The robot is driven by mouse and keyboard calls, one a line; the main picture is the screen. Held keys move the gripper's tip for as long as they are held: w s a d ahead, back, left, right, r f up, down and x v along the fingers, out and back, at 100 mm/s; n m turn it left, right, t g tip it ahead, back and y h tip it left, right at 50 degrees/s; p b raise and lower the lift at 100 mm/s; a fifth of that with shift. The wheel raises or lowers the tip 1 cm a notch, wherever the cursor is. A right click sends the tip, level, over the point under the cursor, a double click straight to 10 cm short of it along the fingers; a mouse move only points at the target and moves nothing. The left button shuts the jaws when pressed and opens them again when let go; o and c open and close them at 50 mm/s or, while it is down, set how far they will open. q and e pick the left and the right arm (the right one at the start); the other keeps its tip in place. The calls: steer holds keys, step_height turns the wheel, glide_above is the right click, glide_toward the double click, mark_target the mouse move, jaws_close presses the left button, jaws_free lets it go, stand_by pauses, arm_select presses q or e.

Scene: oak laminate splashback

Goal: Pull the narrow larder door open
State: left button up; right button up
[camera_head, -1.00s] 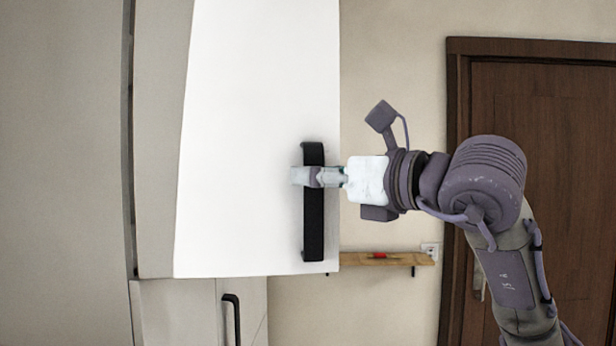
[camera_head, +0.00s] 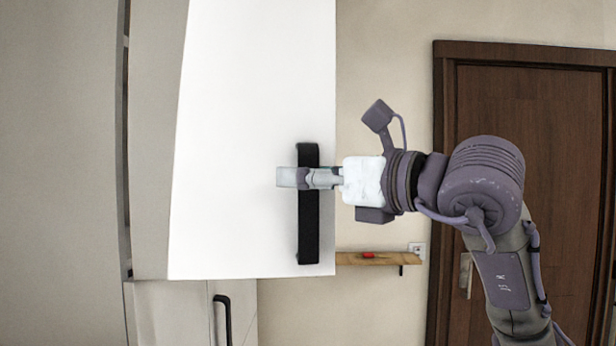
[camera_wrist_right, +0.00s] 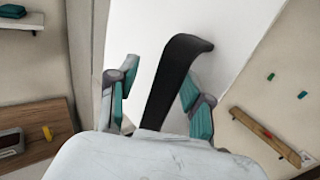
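The narrow larder door (camera_head: 235,120) is a tall white panel in the head view. Its left edge slants against the greyer panel behind it. A black upright bar handle (camera_head: 308,225) sits near its right edge. My right gripper (camera_head: 295,178) reaches in from the right at the upper part of the handle. In the right wrist view the handle (camera_wrist_right: 172,80) runs between the two teal-padded fingers. A clear gap shows to the left finger, and the right finger is close beside the handle; contact cannot be told. My left gripper is not in view.
A grey cabinet panel (camera_head: 60,150) fills the left. A lower cabinet with a black handle (camera_head: 222,318) is below. A wooden wall shelf (camera_head: 385,259) holds a small red thing. A brown door (camera_head: 530,110) stands at the right.

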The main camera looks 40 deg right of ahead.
steer(key=shift+s+d, duration=0.1)
steer(key=shift+d, duration=0.05)
steer(key=v, duration=1.1)
steer(key=shift+s, duration=0.4)
